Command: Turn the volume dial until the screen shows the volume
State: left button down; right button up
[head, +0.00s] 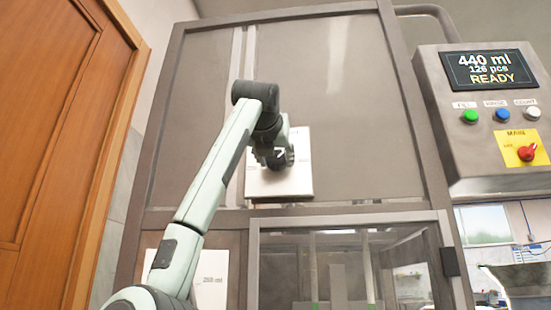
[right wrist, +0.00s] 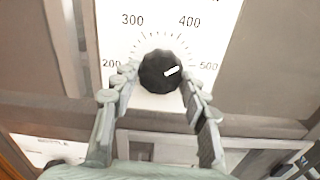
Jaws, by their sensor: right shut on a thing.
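The volume dial (right wrist: 160,72) is a black ribbed knob on a white scale plate (right wrist: 115,25), seen from close up in the right wrist view. Its white mark points right and slightly up, between 400 and 500. My right gripper (right wrist: 158,82) is shut on the dial, one finger on each side. In the head view my right gripper (head: 275,155) covers most of the dial in front of the plate (head: 295,185). The screen (head: 490,69) at the upper right reads 440 ml, 126 pcs, READY. My left gripper is not in view.
Below the screen, the control box has a green button (head: 470,116), a blue button (head: 502,115), a white button (head: 533,113) and a red switch (head: 526,153) on yellow. A white card (head: 212,282) reading 250 ml is lower left. A wooden door (head: 55,130) stands left.

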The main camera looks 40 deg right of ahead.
jog(key=shift+m, duration=2.6)
jog(key=o, duration=1.2)
jog(key=shift+c, duration=0.2)
jog(key=shift+a, duration=0.1)
jog(key=v, duration=1.2)
jog(key=shift+w+r, duration=0.1)
